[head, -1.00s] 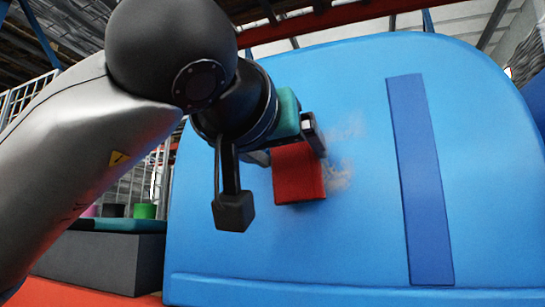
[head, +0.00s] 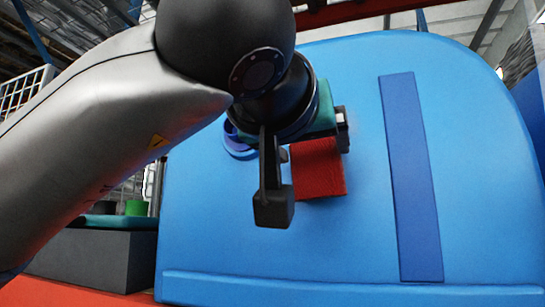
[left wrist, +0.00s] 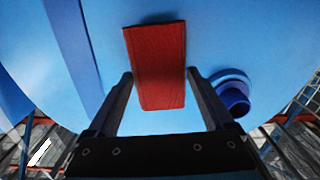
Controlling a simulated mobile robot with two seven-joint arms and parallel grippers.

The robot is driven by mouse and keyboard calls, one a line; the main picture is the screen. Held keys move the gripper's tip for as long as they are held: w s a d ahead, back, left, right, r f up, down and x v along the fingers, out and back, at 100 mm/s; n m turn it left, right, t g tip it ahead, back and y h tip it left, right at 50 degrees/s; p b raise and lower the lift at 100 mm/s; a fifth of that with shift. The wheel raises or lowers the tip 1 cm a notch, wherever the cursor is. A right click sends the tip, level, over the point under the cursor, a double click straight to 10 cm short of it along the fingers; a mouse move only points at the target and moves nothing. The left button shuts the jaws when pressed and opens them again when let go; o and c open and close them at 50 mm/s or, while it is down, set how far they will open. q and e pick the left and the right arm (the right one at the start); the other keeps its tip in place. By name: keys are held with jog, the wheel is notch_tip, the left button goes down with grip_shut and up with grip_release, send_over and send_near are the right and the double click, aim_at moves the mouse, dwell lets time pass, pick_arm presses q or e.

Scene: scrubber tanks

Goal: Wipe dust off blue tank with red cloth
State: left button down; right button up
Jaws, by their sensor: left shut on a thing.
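The blue tank (head: 305,240) fills most of the head view, and its smooth blue face also shows in the left wrist view (left wrist: 225,35). My left gripper (head: 318,146) is in front of the tank face, left of its darker blue stripe. It is shut on the red cloth (head: 318,172), a block-like piece that also shows between the fingers in the left wrist view (left wrist: 158,65). The cloth is against or very close to the tank face; contact cannot be told. I see no grey dust on the visible face; the area behind the cloth and arm is hidden. My right gripper is not in view.
A round dark blue fitting (head: 237,140) sticks out of the tank left of the gripper and shows right of it in the left wrist view (left wrist: 234,97). The darker stripe (head: 412,180) runs down the face. A dark grey box (head: 95,258) stands at lower left.

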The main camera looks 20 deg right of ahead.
pick_arm(q)
jog(key=shift+s+d, duration=0.6)
jog(key=shift+d, duration=0.45)
jog(key=shift+s+d, duration=0.6)
jog(key=shift+d, duration=0.45)
jog(key=shift+s+d, duration=0.6)
jog(key=shift+d, duration=0.45)
jog(key=shift+w+r, duration=0.2)
jog(key=shift+r, duration=0.8)
jog(key=shift+w+a, duration=1.1)
jog(key=shift+a, duration=0.3)
jog(key=shift+w+a, duration=0.1)
